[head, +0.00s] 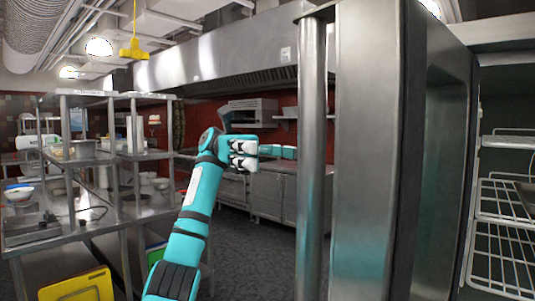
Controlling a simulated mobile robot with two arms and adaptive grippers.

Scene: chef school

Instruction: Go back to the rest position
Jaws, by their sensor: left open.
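My left arm rises from the bottom of the head view and bends near the middle. My left gripper (246,155) is at its upper end, with white and black parts one above the other. It is open, and I see nothing held in it. It is raised in front of the far counters, just left of a tall steel door handle (311,150). Small teal parts show to the right of the gripper, ending by the handle; I cannot tell what they belong to. My right gripper is not in view.
An open steel door (365,160) stands close on the right, beside wire racks (505,205). A steel shelf unit (85,228) with bowls and pans stands left. A yellow board (78,288) is low at left. Dark floor (258,258) shows between unit and door.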

